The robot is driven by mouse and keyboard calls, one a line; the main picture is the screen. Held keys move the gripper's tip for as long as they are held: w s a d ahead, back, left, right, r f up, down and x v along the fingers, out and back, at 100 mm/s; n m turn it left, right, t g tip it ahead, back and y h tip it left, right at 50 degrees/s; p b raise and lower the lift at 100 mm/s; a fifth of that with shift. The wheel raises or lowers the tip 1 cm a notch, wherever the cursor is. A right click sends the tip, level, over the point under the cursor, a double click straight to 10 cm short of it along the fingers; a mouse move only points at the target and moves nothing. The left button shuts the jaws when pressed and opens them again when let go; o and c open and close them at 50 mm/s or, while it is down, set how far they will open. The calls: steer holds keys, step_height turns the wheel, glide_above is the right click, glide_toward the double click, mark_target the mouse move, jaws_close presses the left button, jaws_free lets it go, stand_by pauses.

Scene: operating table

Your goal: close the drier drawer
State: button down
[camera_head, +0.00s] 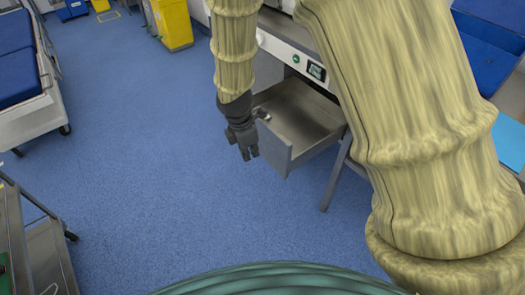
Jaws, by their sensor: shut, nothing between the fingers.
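The drier (286,50) is a metal unit with a small display and a green button on its front. Its drawer (303,117) is pulled out, and its empty-looking metal inside shows from above. The drawer's grey front panel (273,150) faces left, toward my gripper. My gripper (249,156) is dark, points down and is shut with nothing in it. It is just left of the drawer front, close to its handle (262,114). I cannot tell whether it touches the panel.
Blue floor (150,160) is open left of the drawer. Yellow bins (173,22) stand at the back. Blue containers (485,50) are at upper right.

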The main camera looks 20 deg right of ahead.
step_height(320, 180, up, 5)
steer(key=w+n+h, duration=0.1)
steer(key=w+n, duration=0.1)
steer(key=w, duration=0.1)
steer(key=w+d+f, duration=0.1)
steer(key=d+f, duration=0.4)
steer(key=f, duration=0.5)
steer(key=shift+w+d+b, duration=0.3)
steer(key=shift+w+d, duration=0.05)
steer(key=shift+d, duration=0.05)
steer(key=shift+a, duration=0.1)
